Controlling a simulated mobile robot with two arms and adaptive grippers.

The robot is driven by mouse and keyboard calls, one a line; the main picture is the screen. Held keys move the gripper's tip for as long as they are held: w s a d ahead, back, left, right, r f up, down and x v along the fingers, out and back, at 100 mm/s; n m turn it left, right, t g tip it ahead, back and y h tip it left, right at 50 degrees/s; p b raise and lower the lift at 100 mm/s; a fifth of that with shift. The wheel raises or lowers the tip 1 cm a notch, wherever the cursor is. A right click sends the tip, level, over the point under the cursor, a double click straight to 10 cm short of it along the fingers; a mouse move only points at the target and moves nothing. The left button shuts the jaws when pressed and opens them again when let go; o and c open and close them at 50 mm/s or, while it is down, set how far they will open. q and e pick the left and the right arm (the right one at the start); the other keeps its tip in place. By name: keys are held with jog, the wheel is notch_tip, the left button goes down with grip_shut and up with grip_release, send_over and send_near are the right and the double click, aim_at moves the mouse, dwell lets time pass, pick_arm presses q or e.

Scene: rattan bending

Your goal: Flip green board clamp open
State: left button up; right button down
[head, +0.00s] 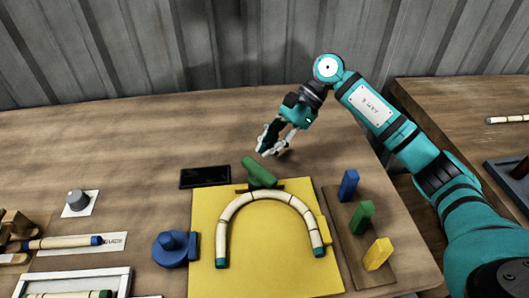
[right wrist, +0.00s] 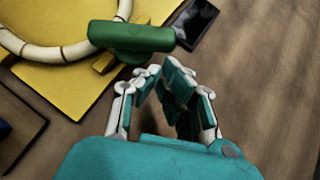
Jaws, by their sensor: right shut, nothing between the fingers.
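The green board clamp (head: 259,172) sits at the top edge of the yellow board (head: 207,205), by the crown of a rattan arch (head: 230,209). In the right wrist view the clamp (right wrist: 132,37) is a long green bar reaching over the arch's edge. My right gripper (head: 268,150) is above the table just behind the clamp. In the wrist view its fingertips (right wrist: 160,70) are together and empty, close to the green bar; I cannot tell whether they touch it. My left gripper is not in view.
A black flat device (head: 205,177) lies left of the clamp. A blue clamp (head: 172,249) is at the board's left side, a yellow one (head: 323,230) at its right. Blue, green and yellow blocks (head: 363,217) stand on a brown strip at right. The table behind is clear.

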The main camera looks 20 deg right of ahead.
jog(key=v, duration=1)
